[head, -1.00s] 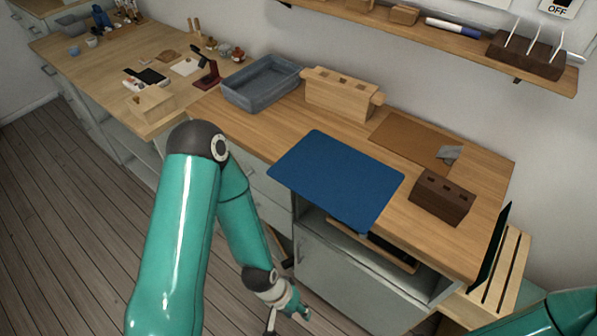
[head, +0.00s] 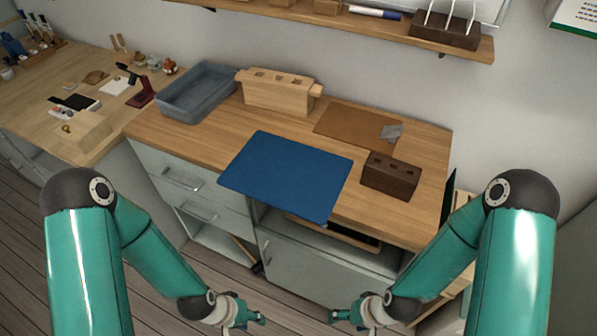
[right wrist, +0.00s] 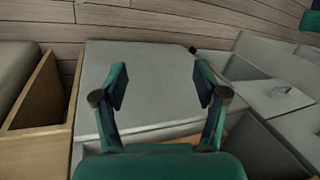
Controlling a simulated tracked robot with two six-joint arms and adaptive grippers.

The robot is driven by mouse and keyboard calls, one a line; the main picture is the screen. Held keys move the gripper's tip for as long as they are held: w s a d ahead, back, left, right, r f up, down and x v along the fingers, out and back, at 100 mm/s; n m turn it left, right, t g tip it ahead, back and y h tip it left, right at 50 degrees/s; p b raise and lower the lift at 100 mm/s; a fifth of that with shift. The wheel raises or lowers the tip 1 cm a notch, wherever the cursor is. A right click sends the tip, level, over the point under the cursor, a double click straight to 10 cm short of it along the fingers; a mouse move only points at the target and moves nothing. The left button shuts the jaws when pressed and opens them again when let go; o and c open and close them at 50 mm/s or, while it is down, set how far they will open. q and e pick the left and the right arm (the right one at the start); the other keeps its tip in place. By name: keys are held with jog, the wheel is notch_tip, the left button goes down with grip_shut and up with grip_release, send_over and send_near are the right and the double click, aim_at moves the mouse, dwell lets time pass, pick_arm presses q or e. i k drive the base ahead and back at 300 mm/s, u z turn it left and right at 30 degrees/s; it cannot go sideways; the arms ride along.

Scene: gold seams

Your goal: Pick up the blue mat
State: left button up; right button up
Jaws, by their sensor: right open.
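The blue mat (head: 286,176) lies flat on the wooden counter (head: 421,217), and its near edge reaches out past the counter's front edge. My left gripper (head: 250,317) is low in front of the cabinet, below and apart from the mat; its fingers are too small to tell open or shut. My right gripper (head: 343,316) is also low in front of the cabinet, right of the left one and apart from the mat. In the right wrist view it (right wrist: 161,84) is open and empty, facing a grey cabinet panel.
On the counter stand a grey-blue bin (head: 197,92), a pale wooden slotted block (head: 278,92), a dark brown block (head: 390,177) and a brown board (head: 350,127) with a grey piece (head: 391,133). A wall shelf (head: 372,27) hangs behind. An open shelf gap is under the mat.

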aim_at(305, 182)
jog(key=u, duration=1.7)
jog(key=i, duration=0.1)
jog(key=z, duration=2.85)
jog(key=k, duration=1.7)
jog(key=u, duration=1.3)
jog(key=i, duration=1)
jog(key=u, duration=0.1)
